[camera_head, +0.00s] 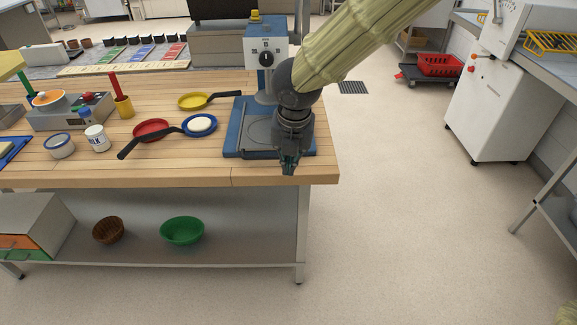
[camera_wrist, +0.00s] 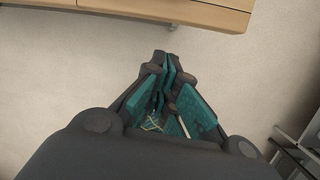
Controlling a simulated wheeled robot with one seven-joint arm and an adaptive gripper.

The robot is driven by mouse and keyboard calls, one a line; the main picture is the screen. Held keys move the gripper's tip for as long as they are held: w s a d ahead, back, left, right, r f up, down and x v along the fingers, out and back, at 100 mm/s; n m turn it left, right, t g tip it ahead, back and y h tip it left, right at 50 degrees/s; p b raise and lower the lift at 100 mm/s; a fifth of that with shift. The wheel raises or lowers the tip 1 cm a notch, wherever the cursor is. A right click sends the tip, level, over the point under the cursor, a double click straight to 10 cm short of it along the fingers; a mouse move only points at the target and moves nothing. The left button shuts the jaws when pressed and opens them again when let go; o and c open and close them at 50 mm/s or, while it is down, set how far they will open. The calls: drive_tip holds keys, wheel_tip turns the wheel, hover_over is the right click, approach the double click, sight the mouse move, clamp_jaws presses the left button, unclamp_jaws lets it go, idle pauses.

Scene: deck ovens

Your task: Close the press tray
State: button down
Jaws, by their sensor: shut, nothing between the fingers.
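The blue press (camera_head: 267,48) stands at the right end of the wooden counter, with a white face and a black dial. Its blue tray or base (camera_head: 236,128) lies on the counter below, near the front edge, with a grey round plate on it. My arm hides its right part, so I cannot tell how far the tray stands out. My gripper (camera_head: 289,168) points down at the counter's front edge, in front of the tray; I cannot tell whether they touch. In the wrist view my gripper (camera_wrist: 165,62) is shut and empty, with the floor and the counter edge beyond it.
A green bowl (camera_head: 182,231) sits on the lower shelf.

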drive_tip(key=w+f+n, duration=0.1)
drive_tip(key=w+f, duration=0.6)
drive_tip(key=w, duration=0.1)
drive_tip(key=shift+n+t+h, duration=0.3)
drive_tip(key=shift+t, duration=0.1)
idle(0.3)
